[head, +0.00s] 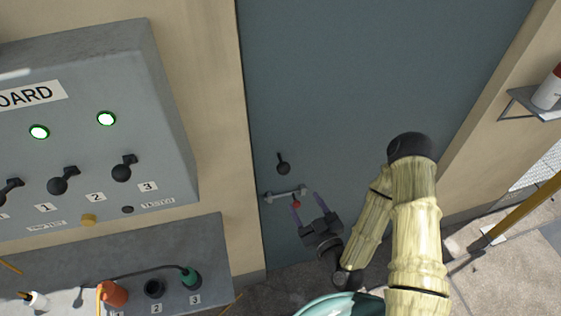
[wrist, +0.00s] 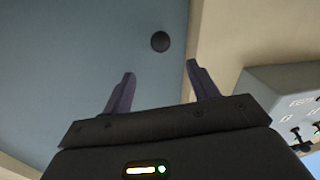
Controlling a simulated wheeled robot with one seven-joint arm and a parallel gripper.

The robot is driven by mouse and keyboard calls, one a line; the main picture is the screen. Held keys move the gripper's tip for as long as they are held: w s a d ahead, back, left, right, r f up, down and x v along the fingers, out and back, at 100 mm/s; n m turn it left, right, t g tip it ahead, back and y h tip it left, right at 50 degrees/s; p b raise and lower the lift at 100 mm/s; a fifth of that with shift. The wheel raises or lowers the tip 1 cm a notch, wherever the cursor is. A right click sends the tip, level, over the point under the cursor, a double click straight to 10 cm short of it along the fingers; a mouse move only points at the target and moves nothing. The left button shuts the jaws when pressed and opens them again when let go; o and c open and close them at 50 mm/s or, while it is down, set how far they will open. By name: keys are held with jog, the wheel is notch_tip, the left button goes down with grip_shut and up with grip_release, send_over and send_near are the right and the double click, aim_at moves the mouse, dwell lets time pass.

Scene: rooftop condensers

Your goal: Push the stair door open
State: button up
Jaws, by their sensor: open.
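The stair door (head: 350,70) is a flat blue-grey panel filling the middle of the head view. It looks flush in its beige frame, with no visible gap. Near its left edge is a grey bar handle (head: 278,195). A small black knob with a short lever (head: 283,168) sits just above it. My gripper (head: 305,202) is open and empty, its fingers pointing at the door by the handle's right end; contact cannot be told. In the wrist view, the door (wrist: 80,60) and a round black knob (wrist: 160,41) show beyond my open fingers (wrist: 160,70).
A grey switchboard box (head: 90,110) with levers and green lamps is on the wall at left. Below it a grey shelf (head: 200,255) holds plugs and sockets. At right are a wall bracket (head: 518,103) with a red-and-white canister (head: 548,92) and a yellow rail (head: 520,212).

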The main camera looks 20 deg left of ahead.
jog(key=shift+w, duration=0.1)
jog(key=b, duration=0.1)
send_near(281, 161)
jog(key=x, duration=0.8)
jog(key=shift+w+a+f, duration=0.2)
jog(key=shift+w+a, duration=0.05)
jog(key=shift+a, duration=0.05)
jog(key=shift+w+a+f, duration=0.1)
jog(key=shift+w+a, duration=0.25)
jog(key=shift+w, duration=0.1)
grip_shut()
